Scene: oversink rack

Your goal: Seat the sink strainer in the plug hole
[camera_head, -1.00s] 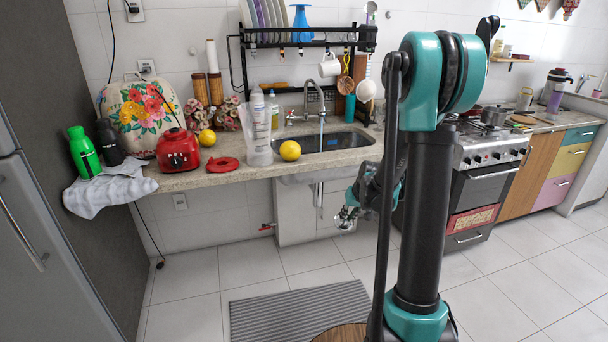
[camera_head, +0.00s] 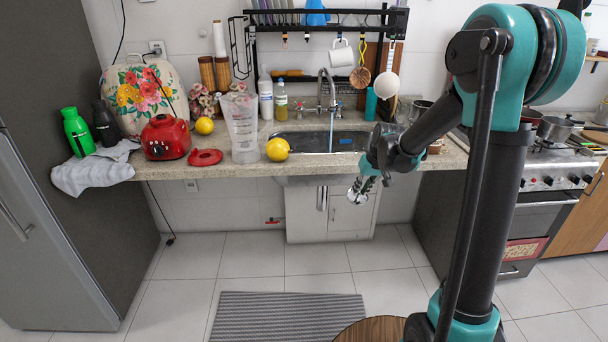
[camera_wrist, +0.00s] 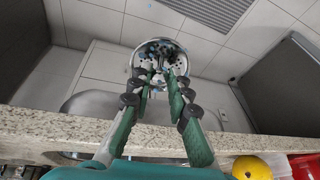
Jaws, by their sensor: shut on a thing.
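My gripper (camera_head: 364,185) hangs in front of the counter edge, at about the height of the cabinet below the sink. In the wrist view my gripper (camera_wrist: 163,84) is shut on the sink strainer (camera_wrist: 160,54), a round metal cup with holes, held between the fingertips. The strainer shows small and pale in the head view (camera_head: 356,194). The metal sink (camera_head: 300,143) is set into the counter, behind and above the gripper. The plug hole cannot be made out in either view.
A yellow ball-shaped fruit (camera_head: 277,149) and a clear jug (camera_head: 241,128) stand left of the sink. The counter's front edge (camera_head: 250,171) lies between gripper and sink. A black rack (camera_head: 325,28) with hanging mug and utensils stands over it. A running tap (camera_head: 328,85) stands behind the basin.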

